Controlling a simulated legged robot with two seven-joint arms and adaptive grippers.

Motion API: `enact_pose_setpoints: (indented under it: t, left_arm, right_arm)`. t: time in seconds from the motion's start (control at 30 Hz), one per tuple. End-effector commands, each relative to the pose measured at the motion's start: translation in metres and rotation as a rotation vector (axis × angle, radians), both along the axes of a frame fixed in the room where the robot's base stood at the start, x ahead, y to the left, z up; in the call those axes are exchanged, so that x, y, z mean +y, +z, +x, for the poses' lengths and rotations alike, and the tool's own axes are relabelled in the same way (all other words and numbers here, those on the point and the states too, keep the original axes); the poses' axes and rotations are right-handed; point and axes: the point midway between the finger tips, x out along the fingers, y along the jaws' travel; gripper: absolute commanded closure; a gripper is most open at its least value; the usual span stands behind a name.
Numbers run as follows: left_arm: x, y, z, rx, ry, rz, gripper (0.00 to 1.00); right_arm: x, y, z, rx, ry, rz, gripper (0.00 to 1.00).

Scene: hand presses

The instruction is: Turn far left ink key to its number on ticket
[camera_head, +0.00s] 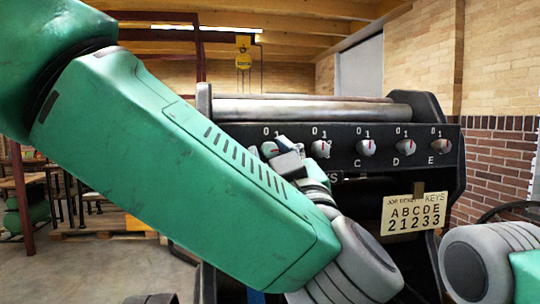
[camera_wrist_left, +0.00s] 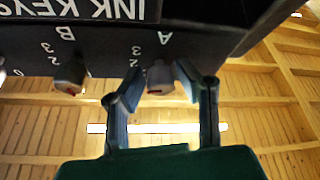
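The far left ink key, A (camera_head: 269,150), is a small grey knob on the black press panel, partly hidden by my left gripper (camera_head: 286,151) in the head view. In the left wrist view, key A (camera_wrist_left: 160,78) shows a red mark and sits between the fingertips of my left gripper (camera_wrist_left: 158,86). The fingers are open around it; the right-hand finger is close to it, and I cannot tell if it touches. The ticket (camera_head: 414,211) reads ABCDE over 21233, so 2 stands under A. My right gripper is out of view.
Key B (camera_head: 320,149) is beside key A, with keys C (camera_head: 366,147), D (camera_head: 404,147) and E (camera_head: 440,146) further right. Metal rollers (camera_head: 300,109) lie above the panel. My right arm's wrist shows at lower right. A brick wall (camera_head: 497,160) stands at right.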

Motion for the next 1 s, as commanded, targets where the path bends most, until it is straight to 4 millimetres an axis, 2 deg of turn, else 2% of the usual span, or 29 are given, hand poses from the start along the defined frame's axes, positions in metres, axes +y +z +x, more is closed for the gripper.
enact_pose_setpoints:
  t: [0.37,0.73,1.0]
  left_arm:
    - [0.000,0.000,-0.002,-0.002,0.002,0.000,0.58]
    - [-0.017,-0.022,-0.051,-0.001,-0.002,0.003,0.58]
    - [-0.021,-0.029,-0.066,-0.001,0.001,0.001,0.58]
  right_arm:
    - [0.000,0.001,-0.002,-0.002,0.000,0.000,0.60]
    - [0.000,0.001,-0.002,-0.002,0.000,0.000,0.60]
    - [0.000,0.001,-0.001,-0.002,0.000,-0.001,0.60]
